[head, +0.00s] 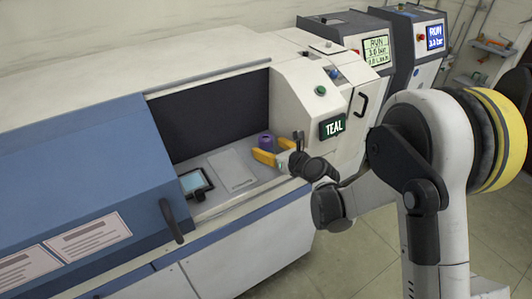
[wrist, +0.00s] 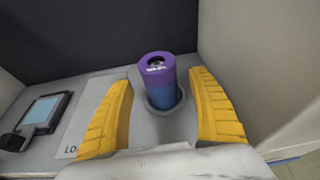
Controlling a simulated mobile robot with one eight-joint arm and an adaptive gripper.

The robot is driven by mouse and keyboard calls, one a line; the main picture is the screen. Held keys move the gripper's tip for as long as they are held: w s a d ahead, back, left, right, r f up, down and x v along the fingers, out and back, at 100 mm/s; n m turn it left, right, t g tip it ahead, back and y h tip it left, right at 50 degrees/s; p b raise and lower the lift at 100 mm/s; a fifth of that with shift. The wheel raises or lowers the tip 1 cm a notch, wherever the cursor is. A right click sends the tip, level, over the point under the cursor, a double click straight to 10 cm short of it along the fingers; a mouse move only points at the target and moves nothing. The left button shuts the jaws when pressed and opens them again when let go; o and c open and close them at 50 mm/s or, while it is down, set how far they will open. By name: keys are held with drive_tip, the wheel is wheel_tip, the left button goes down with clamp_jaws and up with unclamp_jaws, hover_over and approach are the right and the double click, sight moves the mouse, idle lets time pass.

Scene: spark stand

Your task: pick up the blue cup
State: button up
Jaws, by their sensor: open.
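The cup (wrist: 162,83) has a blue body and a purple upper part and rim. It stands upright in a round grey holder (wrist: 180,104) in the wrist view. In the head view the cup (head: 265,140) shows small, at the right end of the machine's recess, partly hidden by my gripper. My gripper (head: 265,154) has yellow fingers and is open. In the wrist view the fingers of my gripper (wrist: 165,100) are on either side of the cup, with gaps on both sides. I see no contact with the cup.
A handheld device with a screen (head: 196,184) lies left on the recess floor. A pale printed sheet (head: 232,170) lies between it and the cup. The recess has a dark back wall (head: 210,112) and a light right side wall (wrist: 240,65).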

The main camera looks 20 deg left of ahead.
drive_tip(key=x, duration=0.2)
drive_tip(key=shift+w+a+f, duration=0.15)
drive_tip(key=shift+w+a, duration=0.05)
drive_tip(key=c, duration=1.3)
wheel_tip(320, 180, up, 10)
drive_tip(key=p, duration=0.3)
drive_tip(key=shift+p, duration=0.4)
drive_tip(key=shift+d, duration=0.1)
